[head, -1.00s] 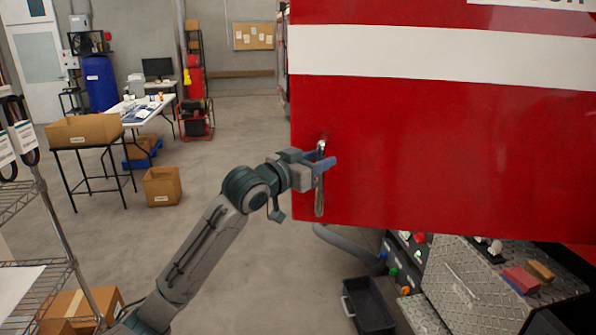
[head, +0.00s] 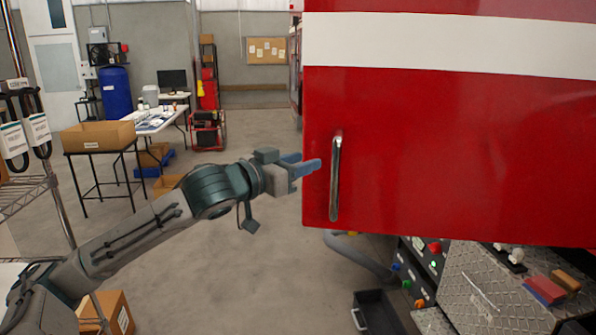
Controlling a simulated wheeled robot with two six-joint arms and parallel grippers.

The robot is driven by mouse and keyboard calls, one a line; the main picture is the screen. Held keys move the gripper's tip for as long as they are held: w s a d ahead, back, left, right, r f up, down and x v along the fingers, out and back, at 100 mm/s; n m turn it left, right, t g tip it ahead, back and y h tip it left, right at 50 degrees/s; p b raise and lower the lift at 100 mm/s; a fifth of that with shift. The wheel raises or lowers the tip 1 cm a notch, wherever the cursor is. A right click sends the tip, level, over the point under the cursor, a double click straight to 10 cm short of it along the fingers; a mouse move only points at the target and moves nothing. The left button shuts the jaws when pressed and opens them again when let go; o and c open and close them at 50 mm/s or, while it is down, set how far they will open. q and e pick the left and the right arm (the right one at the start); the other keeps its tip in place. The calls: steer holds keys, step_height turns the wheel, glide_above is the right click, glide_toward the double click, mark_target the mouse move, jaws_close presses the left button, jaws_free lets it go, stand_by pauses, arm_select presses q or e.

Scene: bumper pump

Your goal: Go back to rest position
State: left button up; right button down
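My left gripper (head: 305,165) is in the middle of the head view, with its blue fingers pointing right. Its fingers look parted and hold nothing. It is just left of the chrome handle (head: 335,178) and apart from it. The handle is upright on the lower left part of the large red door (head: 450,160), which has a white stripe across it. My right gripper is not in view.
A metal-plated compartment (head: 490,290) with coloured knobs lies below the door, with a black tray (head: 378,312) on the floor. A wire shelf (head: 30,195) stands at the left. A box on a black stand (head: 100,136) and a white table (head: 155,122) are behind. Middle floor is clear.

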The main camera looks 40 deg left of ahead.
arm_select(q)
steer(key=shift+s+d, duration=0.1)
steer(key=shift+d, duration=0.2)
steer(key=shift+d, duration=0.1)
stand_by(0.3)
